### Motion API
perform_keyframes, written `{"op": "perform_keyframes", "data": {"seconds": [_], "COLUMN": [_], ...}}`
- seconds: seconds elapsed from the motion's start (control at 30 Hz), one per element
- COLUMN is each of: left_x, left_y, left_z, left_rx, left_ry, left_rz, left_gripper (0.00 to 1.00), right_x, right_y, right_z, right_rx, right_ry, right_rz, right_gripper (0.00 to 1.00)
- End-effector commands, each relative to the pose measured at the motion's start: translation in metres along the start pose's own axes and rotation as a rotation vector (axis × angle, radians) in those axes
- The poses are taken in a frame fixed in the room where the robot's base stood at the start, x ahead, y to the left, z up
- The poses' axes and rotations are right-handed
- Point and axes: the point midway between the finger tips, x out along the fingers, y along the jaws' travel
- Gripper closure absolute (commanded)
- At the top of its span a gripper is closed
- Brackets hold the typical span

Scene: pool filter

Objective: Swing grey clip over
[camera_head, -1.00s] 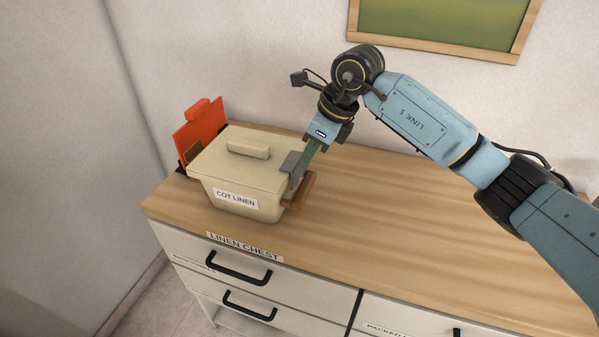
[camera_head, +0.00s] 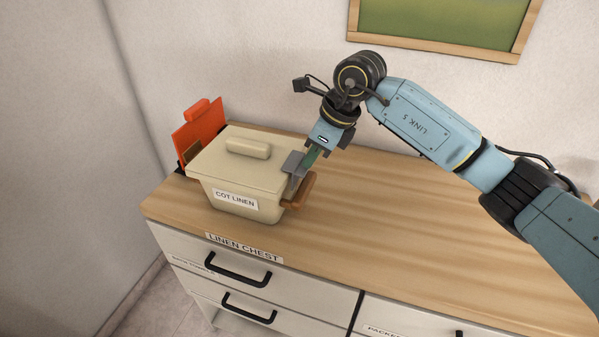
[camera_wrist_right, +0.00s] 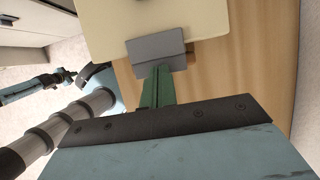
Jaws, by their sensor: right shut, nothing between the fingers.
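The grey clip (camera_head: 293,162) is on the right side of the cream box (camera_head: 212,186) labelled COT LINEN. Its flat plate stands at the lid's right edge, and a narrower grey part reaches down beside the brown handle (camera_head: 299,190). I cannot tell whether the clip is latched on the lid. My right gripper (camera_head: 312,156) has green fingers, shut and empty, just right of the clip. In the right wrist view the clip's plate (camera_wrist_right: 157,49) lies just beyond the fingertips (camera_wrist_right: 160,72); contact is unclear. My left gripper is not in view.
The box stands at the left end of the wooden top of the linen chest (camera_head: 430,220). A red upright item (camera_head: 201,133) stands behind its left side. The top to the right is clear. A wall with a framed green board (camera_head: 440,22) is behind.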

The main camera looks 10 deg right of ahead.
Motion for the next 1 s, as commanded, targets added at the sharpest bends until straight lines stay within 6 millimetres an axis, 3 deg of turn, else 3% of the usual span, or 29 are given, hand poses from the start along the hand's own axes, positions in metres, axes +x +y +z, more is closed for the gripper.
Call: {"op": "perform_keyframes", "data": {"seconds": [1.0], "left_x": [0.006], "left_y": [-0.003], "left_z": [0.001], "left_rx": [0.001], "left_ry": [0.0], "left_rz": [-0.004], "left_gripper": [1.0], "right_x": [0.002], "right_y": [0.0], "right_z": [-0.015], "right_rx": [0.0], "right_ry": [0.0], "right_rz": [0.0], "right_gripper": [1.0]}}
